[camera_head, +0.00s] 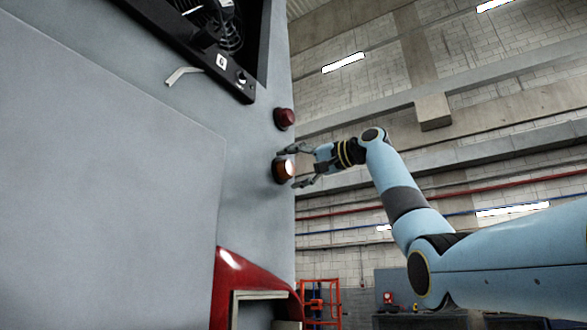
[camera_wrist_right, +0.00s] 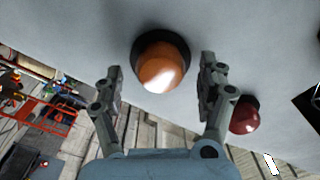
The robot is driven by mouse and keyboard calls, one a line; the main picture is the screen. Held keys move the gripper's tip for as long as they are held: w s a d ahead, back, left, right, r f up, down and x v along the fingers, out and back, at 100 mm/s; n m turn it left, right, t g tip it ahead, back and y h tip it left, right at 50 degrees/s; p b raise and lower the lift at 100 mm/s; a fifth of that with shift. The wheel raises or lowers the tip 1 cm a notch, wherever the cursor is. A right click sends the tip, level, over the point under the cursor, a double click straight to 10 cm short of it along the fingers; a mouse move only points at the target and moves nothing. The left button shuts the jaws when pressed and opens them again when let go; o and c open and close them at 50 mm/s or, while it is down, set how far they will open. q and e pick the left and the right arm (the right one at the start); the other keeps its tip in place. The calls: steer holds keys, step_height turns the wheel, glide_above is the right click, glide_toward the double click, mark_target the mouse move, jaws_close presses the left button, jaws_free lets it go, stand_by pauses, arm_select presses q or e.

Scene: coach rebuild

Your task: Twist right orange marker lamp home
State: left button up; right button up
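The orange marker lamp (camera_head: 283,169) sits in a dark round base on the grey coach panel (camera_head: 252,190), near its right edge. My right gripper (camera_head: 299,166) is open in front of it, with a finger above and a finger below. In the right wrist view the lamp (camera_wrist_right: 160,74) lies ahead, between and beyond the fingertips of the right gripper (camera_wrist_right: 162,75). Clear gaps show on both sides, and nothing is held. Whether the lamp is fully seated cannot be told. My left gripper is not in view.
A red lamp (camera_head: 284,118) is mounted just above the orange one, and it shows right of the fingers in the right wrist view (camera_wrist_right: 245,117). A dark-framed opening (camera_head: 225,78) is at upper left. A red curved part (camera_head: 232,285) is below. Open space lies right of the panel.

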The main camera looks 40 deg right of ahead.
steer(key=shift+a, duration=0.1)
steer(key=shift+s, duration=0.1)
steer(key=v, duration=1.1)
steer(key=shift+s+d, duration=0.25)
steer(key=shift+s, duration=0.05)
steer(key=shift+f, duration=0.15)
